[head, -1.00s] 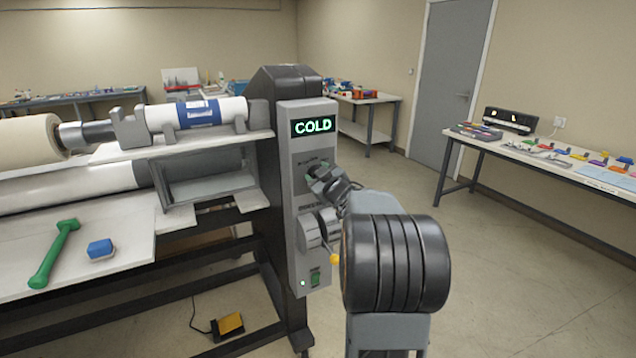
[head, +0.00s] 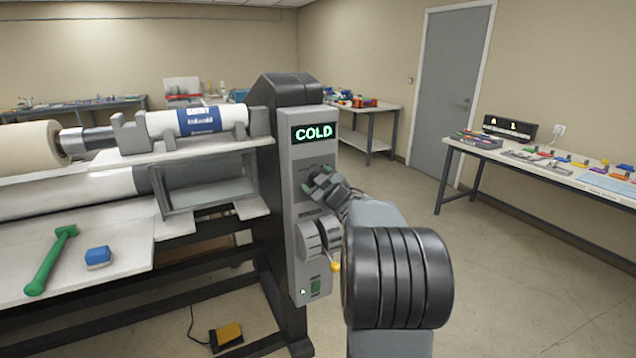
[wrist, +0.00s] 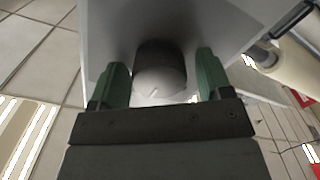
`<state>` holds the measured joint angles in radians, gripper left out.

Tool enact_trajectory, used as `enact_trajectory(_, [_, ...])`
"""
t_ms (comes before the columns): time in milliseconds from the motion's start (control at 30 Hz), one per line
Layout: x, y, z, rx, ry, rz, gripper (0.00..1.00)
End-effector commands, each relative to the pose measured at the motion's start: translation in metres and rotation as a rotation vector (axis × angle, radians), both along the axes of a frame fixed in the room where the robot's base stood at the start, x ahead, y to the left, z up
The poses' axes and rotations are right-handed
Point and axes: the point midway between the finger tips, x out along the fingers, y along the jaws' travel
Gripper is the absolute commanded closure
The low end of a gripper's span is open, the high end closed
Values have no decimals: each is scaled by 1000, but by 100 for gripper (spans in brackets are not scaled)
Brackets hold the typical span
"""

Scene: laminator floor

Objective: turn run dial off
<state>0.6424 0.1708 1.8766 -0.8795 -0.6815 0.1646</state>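A grey control panel (head: 303,215) on the end of the laminator carries a lit display (head: 313,132) reading COLD. My gripper (head: 319,180) is at the panel's upper part, below the display, and hides most of the dial there. In the wrist view my gripper (wrist: 160,62) is open, with one green finger on each side of a round grey dial (wrist: 160,80). A gap shows on the right; the left finger is very close, and I cannot tell if it touches. A small light mark shows on the dial's face. The label above it is too small to read.
Below my gripper the panel has larger grey round parts (head: 309,238), a yellow-tipped lever (head: 335,266) and a green switch (head: 315,287). A green-handled tool (head: 50,260) and a blue block (head: 98,257) lie on the laminator's table. A yellow pedal (head: 227,335) is on the floor.

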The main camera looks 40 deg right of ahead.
Motion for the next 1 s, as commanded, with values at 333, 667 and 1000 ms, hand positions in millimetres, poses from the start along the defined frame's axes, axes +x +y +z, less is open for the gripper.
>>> enact_trajectory(333, [-4,0,0,0,-1,-1,24])
enact_trajectory(667, [-60,7,0,-1,0,-4,24])
enact_trajectory(1000, [-118,15,0,-1,-2,-2,24])
